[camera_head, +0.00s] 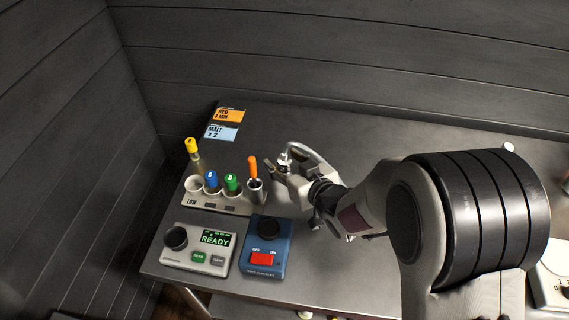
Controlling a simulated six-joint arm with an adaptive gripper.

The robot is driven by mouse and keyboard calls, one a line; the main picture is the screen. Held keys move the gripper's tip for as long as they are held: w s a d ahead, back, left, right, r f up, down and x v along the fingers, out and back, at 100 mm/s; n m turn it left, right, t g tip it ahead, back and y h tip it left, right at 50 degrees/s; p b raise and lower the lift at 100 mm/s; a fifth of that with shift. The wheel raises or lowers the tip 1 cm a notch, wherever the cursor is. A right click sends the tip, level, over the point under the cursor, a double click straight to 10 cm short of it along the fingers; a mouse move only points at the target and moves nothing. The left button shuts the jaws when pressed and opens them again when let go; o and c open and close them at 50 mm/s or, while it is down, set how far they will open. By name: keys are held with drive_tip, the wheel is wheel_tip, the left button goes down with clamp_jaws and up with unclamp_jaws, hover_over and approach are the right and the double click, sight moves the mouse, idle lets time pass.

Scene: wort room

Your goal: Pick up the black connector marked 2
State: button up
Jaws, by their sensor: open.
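I cannot make out a black connector marked 2 in this view. A pale rack (228,205) marked LOW holds upright pieces with coloured tops: yellow (192,146), blue (211,179), green (232,183) and orange (253,167). The blue and green tops carry small marks too small to read. My gripper (277,162) is open, just right of the orange-topped piece and behind the rack's right end. I see nothing held in it. My arm reaches in from the right and hides part of the table.
A grey box (187,262) with a READY display and black knob (176,238) stands at the front left. Beside it is a blue box (277,240) with a red switch (262,259). Orange (229,115) and blue (221,133) cards lie behind. The back middle table (330,127) is clear.

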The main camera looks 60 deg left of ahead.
clamp_jaws()
drive_tip(key=shift+r, duration=0.15)
drive_tip(key=shift+r, duration=4.9)
